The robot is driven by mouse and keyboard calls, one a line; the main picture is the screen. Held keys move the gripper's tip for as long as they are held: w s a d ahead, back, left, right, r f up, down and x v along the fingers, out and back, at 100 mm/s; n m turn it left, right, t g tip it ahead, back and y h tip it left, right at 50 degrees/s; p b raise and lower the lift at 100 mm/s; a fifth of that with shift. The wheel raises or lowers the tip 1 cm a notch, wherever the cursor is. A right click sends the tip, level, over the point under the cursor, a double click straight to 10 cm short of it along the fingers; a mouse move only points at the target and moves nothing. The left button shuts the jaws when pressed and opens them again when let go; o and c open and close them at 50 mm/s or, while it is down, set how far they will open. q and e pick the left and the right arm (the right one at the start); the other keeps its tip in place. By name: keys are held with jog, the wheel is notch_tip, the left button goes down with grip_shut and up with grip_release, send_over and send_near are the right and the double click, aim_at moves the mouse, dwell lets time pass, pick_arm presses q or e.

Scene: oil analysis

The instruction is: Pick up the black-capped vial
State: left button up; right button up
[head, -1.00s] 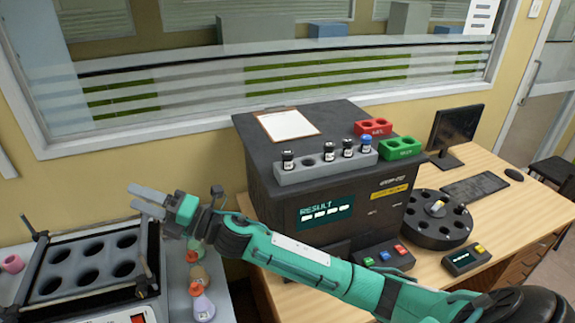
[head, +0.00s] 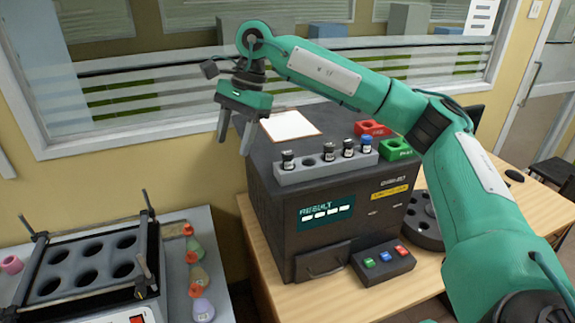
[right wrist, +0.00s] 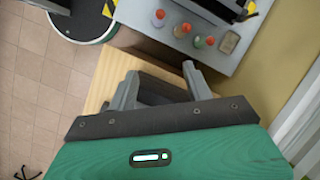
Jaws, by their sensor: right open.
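My right gripper (head: 235,143) is open and empty, fingers pointing down, in the air to the left of the vials. My left gripper is not in view.
A clipboard (head: 290,126), a red block (head: 372,129) and a green block (head: 398,150) are on the analyser. Several flasks with orange stoppers (head: 203,308) stand beside a holder with round wells (head: 92,247). My right arm partly hides the round carousel (head: 424,222).

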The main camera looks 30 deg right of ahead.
jog(key=s+d+r+h, duration=0.2)
jog(key=d+r+h, duration=0.3)
jog(key=d, duration=0.6)
jog(key=y, duration=0.1)
send_over(287, 152)
notch_tip(287, 152, down, 7)
jog(key=shift+s+r+p, duration=0.1)
jog(key=shift+s+p, duration=0.05)
jog(key=shift+p, duration=0.3)
notch_tip(287, 152, down, 5)
jog(key=shift+d+r+p, duration=0.1)
jog(key=shift+p, duration=1.05)
jog(key=shift+f, duration=0.35)
jog(key=c, duration=1.1)
jog(key=shift+o, duration=0.2)
jog(key=shift+r, duration=0.1)
